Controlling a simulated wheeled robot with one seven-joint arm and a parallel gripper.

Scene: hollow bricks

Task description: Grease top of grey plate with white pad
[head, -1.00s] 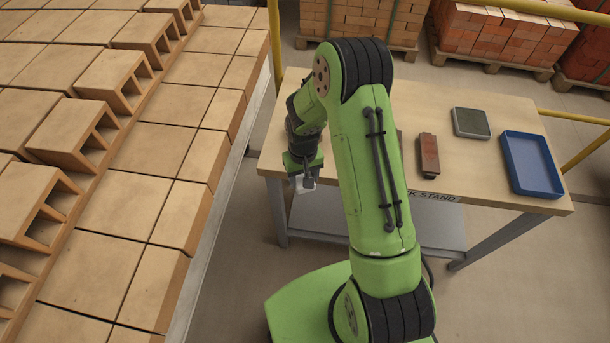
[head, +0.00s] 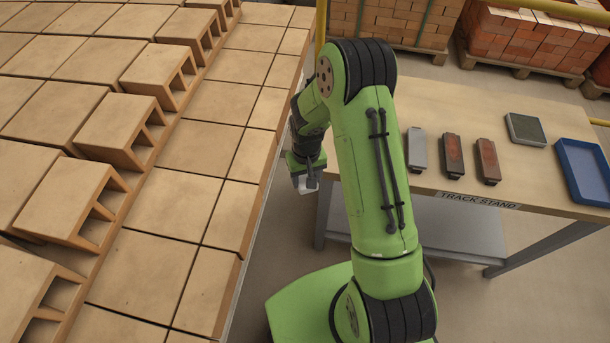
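My gripper (head: 304,184) hangs low in the gap between the brick deck and the table's left end, pointing down. A small whitish block, which looks like the white pad (head: 302,187), shows at its fingertips; it seems shut on it, though the fingers are small and partly hidden. A grey plate (head: 417,150) lies flat on the table, right of my arm and apart from the gripper. Its top looks plain grey.
The table (head: 455,115), marked TRACK STAND, also holds a dark plate (head: 453,155) and a brown one (head: 487,160) with reddish tops, a grey-rimmed dark-topped square (head: 525,130) and a blue tray (head: 583,172). Hollow bricks (head: 117,130) line the deck at left.

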